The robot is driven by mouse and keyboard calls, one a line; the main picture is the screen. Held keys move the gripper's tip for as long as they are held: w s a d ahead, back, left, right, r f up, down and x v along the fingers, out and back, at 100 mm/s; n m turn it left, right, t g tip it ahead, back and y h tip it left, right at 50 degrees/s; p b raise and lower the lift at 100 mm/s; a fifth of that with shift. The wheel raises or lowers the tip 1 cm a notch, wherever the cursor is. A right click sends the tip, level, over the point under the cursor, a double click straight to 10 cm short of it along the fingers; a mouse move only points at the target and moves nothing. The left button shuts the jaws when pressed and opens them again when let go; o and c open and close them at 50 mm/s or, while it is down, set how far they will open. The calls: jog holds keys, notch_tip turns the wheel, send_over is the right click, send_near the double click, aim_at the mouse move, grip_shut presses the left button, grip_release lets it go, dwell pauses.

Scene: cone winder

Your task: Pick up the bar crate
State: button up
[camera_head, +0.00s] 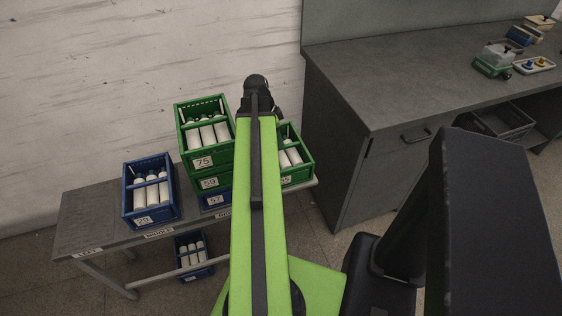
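Several crates of white cylinders stand on or near a low grey bench; I cannot tell which one is the bar crate. A blue crate (127,202) stands on the left. In the middle, a green crate marked 75 (203,162) sits on a green crate marked 59 (209,183), above a blue crate marked 57 (215,199). Another green crate (301,174) stands right of this stack, partly hidden by my arm. My gripper (257,86) is at the far end of my green arm, by the stack's upper right in the picture. Its fingers cannot be made out.
The bench (85,218) has bare top at its left end. Another blue crate (197,271) is low under the bench. A grey desk (385,85) with small items stands on the right, a grey bin (508,122) beneath it. A pale wall (90,80) closes the back.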

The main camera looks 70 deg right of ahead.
aim_at(282, 154)
jog(key=b+x, duration=0.4)
jog(key=x, duration=0.1)
jog(key=shift+a+f+b, duration=0.1)
jog(key=shift+f+b, duration=0.05)
jog(key=shift+b, duration=0.25)
jog(key=shift+r, duration=0.2)
jog(key=shift+c, duration=0.3)
grip_shut()
jog(key=shift+s, duration=0.1)
dwell(0.3)
